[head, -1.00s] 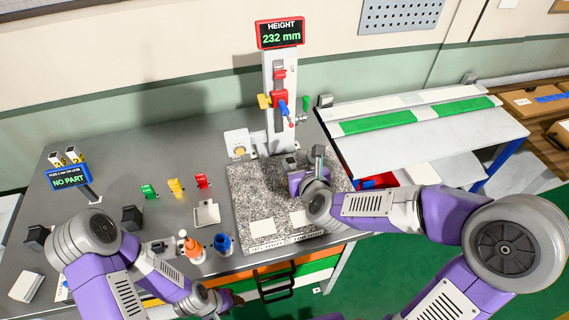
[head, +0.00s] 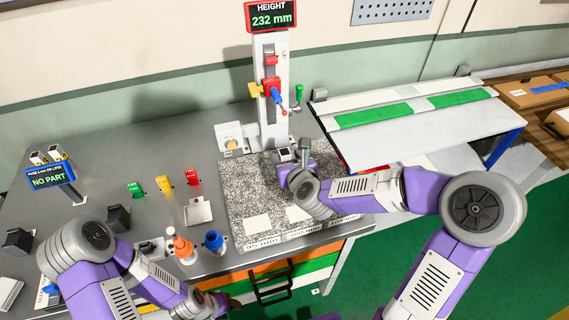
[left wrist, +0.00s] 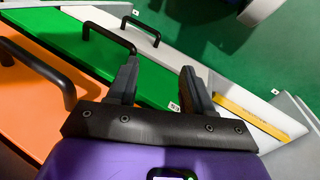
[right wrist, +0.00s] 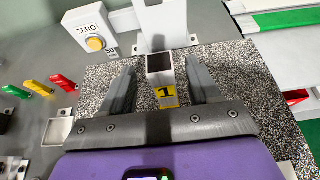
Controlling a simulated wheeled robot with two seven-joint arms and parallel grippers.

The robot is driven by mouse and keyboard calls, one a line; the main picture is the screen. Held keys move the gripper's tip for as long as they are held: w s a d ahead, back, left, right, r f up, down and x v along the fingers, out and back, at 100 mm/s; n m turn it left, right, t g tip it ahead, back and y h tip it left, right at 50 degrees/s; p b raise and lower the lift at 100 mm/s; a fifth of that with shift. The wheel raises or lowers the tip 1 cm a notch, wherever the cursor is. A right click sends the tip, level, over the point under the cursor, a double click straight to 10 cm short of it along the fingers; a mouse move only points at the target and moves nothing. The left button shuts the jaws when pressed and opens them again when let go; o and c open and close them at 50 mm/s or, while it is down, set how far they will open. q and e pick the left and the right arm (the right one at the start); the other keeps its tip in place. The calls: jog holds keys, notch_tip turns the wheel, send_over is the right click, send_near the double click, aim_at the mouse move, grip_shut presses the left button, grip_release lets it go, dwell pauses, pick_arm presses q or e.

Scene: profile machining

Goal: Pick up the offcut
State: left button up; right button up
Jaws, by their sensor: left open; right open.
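A short, hollow, square grey piece with a yellow label "1" (right wrist: 160,68) stands upright on the speckled granite plate (right wrist: 245,75); I take it to be the offcut. My right gripper (right wrist: 160,75) is open, with one finger on each side of the piece and visible gaps. In the head view my right gripper (head: 293,156) is low over the plate, in front of the height gauge (head: 270,95), and its wrist hides part of the piece. My left gripper (left wrist: 157,72) is open and empty in front of the drawers, apart from any object.
The gauge display (head: 271,15) reads 232 mm. A ZERO button box (right wrist: 92,38) stands beyond the plate. Drawer handles (left wrist: 108,36) jut out near my left gripper.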

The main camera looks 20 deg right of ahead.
jog(key=shift+x, duration=1.5)
grip_shut()
